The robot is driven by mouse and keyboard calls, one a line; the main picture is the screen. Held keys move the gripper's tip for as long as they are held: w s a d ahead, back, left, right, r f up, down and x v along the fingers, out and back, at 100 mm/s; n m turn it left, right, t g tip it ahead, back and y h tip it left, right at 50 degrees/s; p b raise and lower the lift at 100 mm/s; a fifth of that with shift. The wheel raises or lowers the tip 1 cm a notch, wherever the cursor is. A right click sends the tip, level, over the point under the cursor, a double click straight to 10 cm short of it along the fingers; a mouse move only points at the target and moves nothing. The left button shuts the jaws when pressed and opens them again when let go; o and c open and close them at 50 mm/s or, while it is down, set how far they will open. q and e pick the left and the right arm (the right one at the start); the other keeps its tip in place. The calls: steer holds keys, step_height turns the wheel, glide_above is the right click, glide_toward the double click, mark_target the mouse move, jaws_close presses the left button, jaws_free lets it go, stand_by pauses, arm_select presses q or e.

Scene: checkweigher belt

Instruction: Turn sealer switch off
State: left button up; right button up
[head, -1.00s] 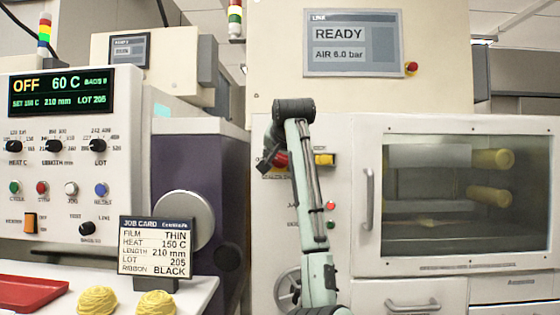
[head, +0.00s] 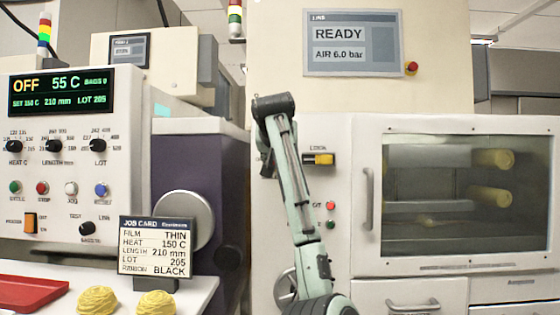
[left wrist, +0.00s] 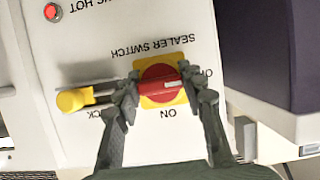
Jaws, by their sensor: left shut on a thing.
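The sealer switch (left wrist: 156,86) is a red knob on a yellow plate, seen upside down in the left wrist view. My left gripper (left wrist: 162,82) is shut on the knob, one finger on each side. The knob's bar lies about level in that view. Its white mark is at the right end, toward a label partly hidden by the right finger that begins with O. The ON label is below the plate. In the head view, my left arm hides the switch and most of the gripper. My right gripper is not in view.
A yellow lock bolt (head: 318,159) sits beside the switch and also shows in the left wrist view (left wrist: 72,100). A red lamp (head: 330,205) is lit below. A windowed door (head: 369,200) stands right. The line screen (head: 353,43) reads READY; the left display (head: 61,92) reads OFF, 55 C.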

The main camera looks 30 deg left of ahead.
arm_select(q)
steer(key=o, duration=1.2)
steer(key=shift+c, duration=0.2)
steer(key=v, duration=1.2)
steer(key=shift+f, duration=0.1)
